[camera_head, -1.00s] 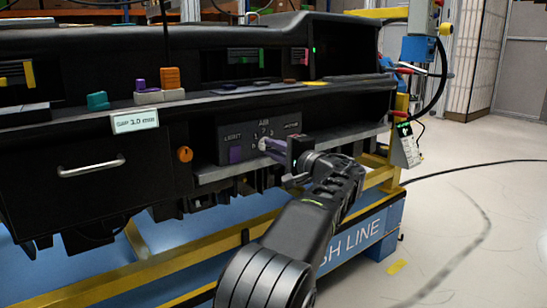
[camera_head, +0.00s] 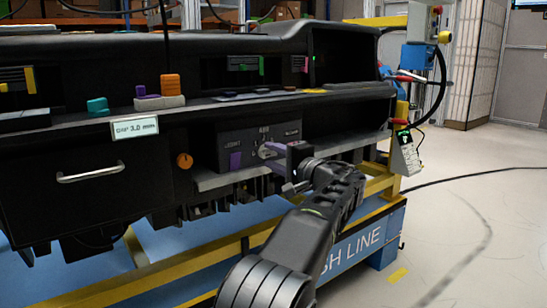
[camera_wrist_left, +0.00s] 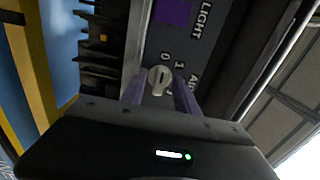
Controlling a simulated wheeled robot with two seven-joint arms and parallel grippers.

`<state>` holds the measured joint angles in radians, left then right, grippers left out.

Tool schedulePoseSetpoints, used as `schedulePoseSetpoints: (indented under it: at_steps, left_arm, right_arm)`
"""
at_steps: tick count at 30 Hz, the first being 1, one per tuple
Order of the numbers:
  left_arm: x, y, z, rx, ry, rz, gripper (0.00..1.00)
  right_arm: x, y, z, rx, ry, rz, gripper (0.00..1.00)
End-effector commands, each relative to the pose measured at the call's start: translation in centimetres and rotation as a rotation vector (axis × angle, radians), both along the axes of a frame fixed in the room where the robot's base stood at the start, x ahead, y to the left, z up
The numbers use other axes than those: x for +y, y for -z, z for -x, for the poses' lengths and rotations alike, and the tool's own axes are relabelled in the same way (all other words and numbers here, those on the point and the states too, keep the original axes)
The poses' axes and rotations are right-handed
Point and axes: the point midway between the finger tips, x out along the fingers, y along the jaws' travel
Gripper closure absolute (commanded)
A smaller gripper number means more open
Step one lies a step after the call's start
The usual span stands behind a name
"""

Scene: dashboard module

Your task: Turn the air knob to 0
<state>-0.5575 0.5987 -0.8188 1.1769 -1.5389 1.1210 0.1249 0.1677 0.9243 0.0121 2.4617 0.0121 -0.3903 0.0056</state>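The pale round air knob (camera_wrist_left: 159,80) sits on the dark control panel (camera_head: 232,160) beside the digits 0 and 1. It also shows in the head view (camera_head: 266,151). My left gripper (camera_head: 272,156) is at the panel, with its two purple fingers on opposite sides of the knob; this shows in the left wrist view (camera_wrist_left: 160,92). The fingertips are at or very near the knob's sides; I cannot tell whether they press on it. A line marks the knob's face, but its exact setting is unclear. My right gripper is not in view.
A purple light control (camera_wrist_left: 173,12) is beside the air knob. An orange knob (camera_head: 184,161) and a handled drawer (camera_head: 95,190) are to the left. A ledge (camera_head: 225,179) runs under the panel. Floor (camera_head: 470,230) is clear at the right.

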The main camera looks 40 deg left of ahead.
Motion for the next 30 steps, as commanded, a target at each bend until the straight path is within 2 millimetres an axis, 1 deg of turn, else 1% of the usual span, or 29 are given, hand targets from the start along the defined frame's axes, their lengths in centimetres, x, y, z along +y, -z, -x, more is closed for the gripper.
schedulePoseSetpoints:
  at_steps: [5,8,11,18,22,25,30]
  left_arm:
    - [-0.1,-0.1,0.0,0.000,0.000,0.000,0.64]
    - [-0.7,-0.1,0.1,0.000,0.002,0.000,0.64]
    - [-1.7,-0.2,0.4,0.000,0.002,0.001,0.64]
    - [-5.6,-0.2,1.6,0.002,0.004,-0.001,0.64]
    - [-7.0,-0.1,2.1,0.001,0.002,0.001,0.64]
    - [-7.4,0.0,2.2,0.000,0.001,0.000,0.64]
    - [-7.5,0.0,2.3,0.000,0.000,0.000,0.64]
  right_arm:
    - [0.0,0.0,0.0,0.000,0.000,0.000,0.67]
    - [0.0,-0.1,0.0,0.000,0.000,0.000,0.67]
    - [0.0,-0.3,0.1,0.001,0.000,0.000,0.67]
    - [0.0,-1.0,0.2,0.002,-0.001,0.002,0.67]
    - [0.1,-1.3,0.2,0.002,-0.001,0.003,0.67]
    - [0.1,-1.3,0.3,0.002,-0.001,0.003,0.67]
    - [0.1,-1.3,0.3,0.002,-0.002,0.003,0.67]
